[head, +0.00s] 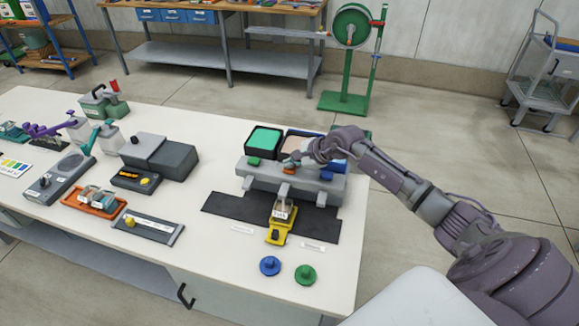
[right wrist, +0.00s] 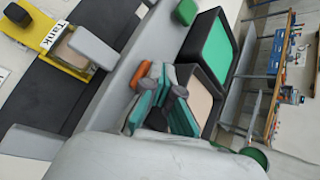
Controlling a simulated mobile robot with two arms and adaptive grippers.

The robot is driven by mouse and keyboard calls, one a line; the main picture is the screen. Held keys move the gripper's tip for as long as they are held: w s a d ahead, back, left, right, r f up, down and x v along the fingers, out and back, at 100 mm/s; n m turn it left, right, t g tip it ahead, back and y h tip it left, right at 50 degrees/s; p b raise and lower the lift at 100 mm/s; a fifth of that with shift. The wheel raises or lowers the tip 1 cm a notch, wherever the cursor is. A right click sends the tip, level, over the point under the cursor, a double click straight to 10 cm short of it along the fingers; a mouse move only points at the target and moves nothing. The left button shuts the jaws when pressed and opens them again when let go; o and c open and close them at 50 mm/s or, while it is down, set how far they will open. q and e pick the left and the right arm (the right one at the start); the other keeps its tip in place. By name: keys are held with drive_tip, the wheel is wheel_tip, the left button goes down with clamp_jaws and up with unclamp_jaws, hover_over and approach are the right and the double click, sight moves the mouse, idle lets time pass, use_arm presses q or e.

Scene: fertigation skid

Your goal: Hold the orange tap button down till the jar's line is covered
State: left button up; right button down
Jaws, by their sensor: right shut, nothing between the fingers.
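The grey tap bar (head: 262,175) carries a green button, an orange button (head: 289,169) and a blue button. My right gripper (head: 291,163) is shut and empty, with its fingertips right at the orange button. In the right wrist view the teal fingertips (right wrist: 139,103) lie against or just beside the orange button (right wrist: 140,76); I cannot tell whether it is pressed. The jar (head: 283,209) stands in a yellow holder (head: 275,237) in front of the bar, below the orange button. Its line and liquid level are too small to read. My left gripper is not in view.
Open tanks with green (head: 264,140) and beige (head: 298,146) contents stand behind the bar. A blue knob (head: 270,266) and a green knob (head: 305,274) lie near the front edge. Several devices and an orange tray (head: 95,203) fill the left side.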

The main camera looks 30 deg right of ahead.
idle(0.3)
drive_tip(key=shift+r+p, duration=0.45)
drive_tip(key=shift+r, duration=0.5)
drive_tip(key=shift+r, duration=0.1)
drive_tip(key=shift+r+p, duration=1.3)
drive_tip(key=shift+r, duration=1.1)
